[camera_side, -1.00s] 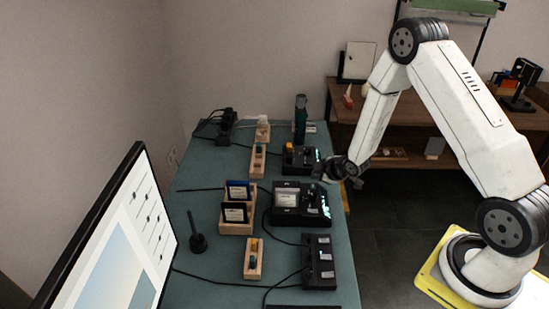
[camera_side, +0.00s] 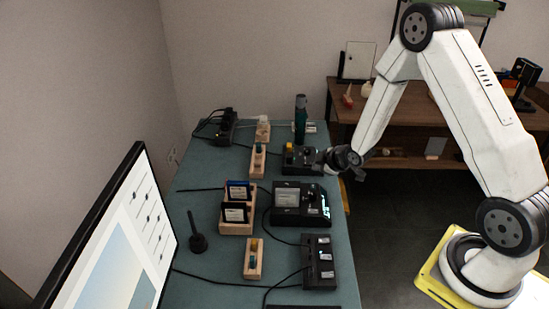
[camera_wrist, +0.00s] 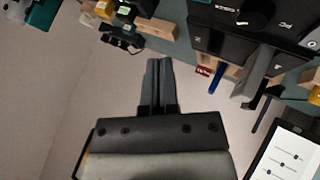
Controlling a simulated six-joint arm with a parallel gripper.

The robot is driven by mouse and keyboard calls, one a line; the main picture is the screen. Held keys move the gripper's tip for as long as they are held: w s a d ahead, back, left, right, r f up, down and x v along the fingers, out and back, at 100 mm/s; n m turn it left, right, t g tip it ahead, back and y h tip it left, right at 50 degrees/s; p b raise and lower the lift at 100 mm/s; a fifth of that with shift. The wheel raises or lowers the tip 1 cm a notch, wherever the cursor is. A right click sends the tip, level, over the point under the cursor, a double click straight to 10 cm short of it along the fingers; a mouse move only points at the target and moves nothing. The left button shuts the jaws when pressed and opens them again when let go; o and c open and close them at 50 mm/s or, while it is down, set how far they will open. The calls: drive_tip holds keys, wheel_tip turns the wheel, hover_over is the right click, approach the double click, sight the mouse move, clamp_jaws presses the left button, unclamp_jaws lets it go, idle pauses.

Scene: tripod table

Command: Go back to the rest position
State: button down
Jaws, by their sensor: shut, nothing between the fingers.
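My gripper (camera_side: 320,160) is at the right edge of the green table (camera_side: 200,269), beside a small black device with a yellow knob (camera_side: 290,147). In the wrist view its two dark fingers (camera_wrist: 160,66) lie together, with nothing seen between them. My white arm reaches over from the right, its elbow raised high. In the side view the fingertips are small and partly lost against the dark device.
A black unit with a display (camera_side: 299,216) and a black box (camera_side: 320,262) stand on the table's right side. A monitor (camera_side: 125,240) fills the front left.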

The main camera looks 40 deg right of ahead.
drive_tip(key=s+a+r+m+g, duration=0.3)
drive_tip(key=s+a+r, duration=0.3)
drive_tip(key=s, duration=0.3)
drive_tip(key=s+a+r+m+g, duration=0.3)
drive_tip(key=s+a+r+m, duration=0.2)
drive_tip(key=s+a+r, duration=0.2)
drive_tip(key=shift+s+g, duration=0.3)
drive_tip(key=shift+s, duration=0.75)
